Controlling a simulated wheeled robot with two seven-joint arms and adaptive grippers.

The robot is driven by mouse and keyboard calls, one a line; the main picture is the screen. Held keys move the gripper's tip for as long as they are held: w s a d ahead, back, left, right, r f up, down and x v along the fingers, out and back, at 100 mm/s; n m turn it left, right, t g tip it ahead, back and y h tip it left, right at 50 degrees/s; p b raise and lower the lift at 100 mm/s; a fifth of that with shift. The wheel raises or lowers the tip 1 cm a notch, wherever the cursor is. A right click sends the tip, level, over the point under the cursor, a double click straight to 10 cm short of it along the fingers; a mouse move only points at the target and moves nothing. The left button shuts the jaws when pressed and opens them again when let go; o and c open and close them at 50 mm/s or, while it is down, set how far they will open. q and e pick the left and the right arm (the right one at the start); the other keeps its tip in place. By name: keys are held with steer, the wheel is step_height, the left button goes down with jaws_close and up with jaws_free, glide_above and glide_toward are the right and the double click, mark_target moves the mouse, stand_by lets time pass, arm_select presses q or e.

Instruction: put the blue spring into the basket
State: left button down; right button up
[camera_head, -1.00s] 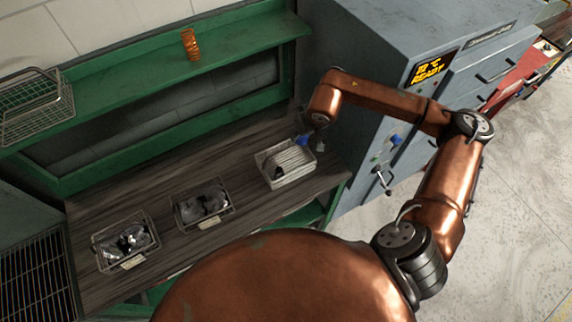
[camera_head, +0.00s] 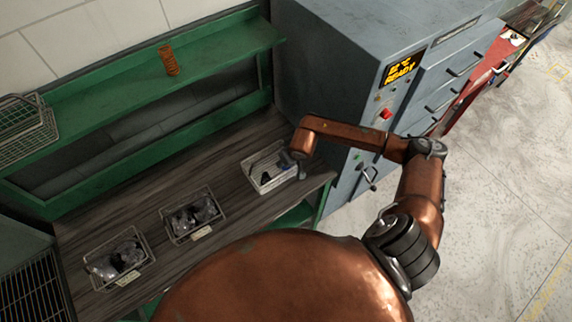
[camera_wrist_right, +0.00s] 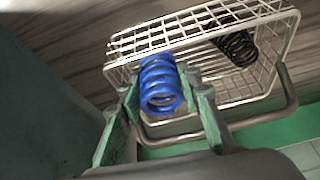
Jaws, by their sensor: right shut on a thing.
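The blue spring (camera_wrist_right: 160,84) is between the two fingers of my right gripper (camera_wrist_right: 164,92) in the right wrist view. The gripper is shut on it. A white wire basket (camera_wrist_right: 270,84) lies just beyond the spring, with a black coil spring (camera_wrist_right: 238,47) inside. The spring overlaps the basket's near side in this view; I cannot tell its exact height over the rim. In the head view my right gripper (camera_head: 289,161) is at the right end of the basket (camera_head: 264,188), over it, and the blue spring is hardly distinguishable. My left gripper is not in view.
Two more wire baskets stand on the wooden bench, a middle one (camera_head: 193,216) and a left one (camera_head: 119,260), holding dark and shiny parts. An orange spring (camera_head: 168,60) stands on the green shelf (camera_head: 110,85). A grey machine (camera_head: 325,75) borders the bench's right end.

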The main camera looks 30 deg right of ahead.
step_height(320, 180, down, 3)
steer(key=shift+r, duration=0.1)
steer(key=shift+f+b, duration=0.3)
steer(key=shift+f, duration=0.1)
steer(key=o, duration=1.1)
steer(key=shift+c, duration=0.2)
steer(key=shift+r, duration=0.1)
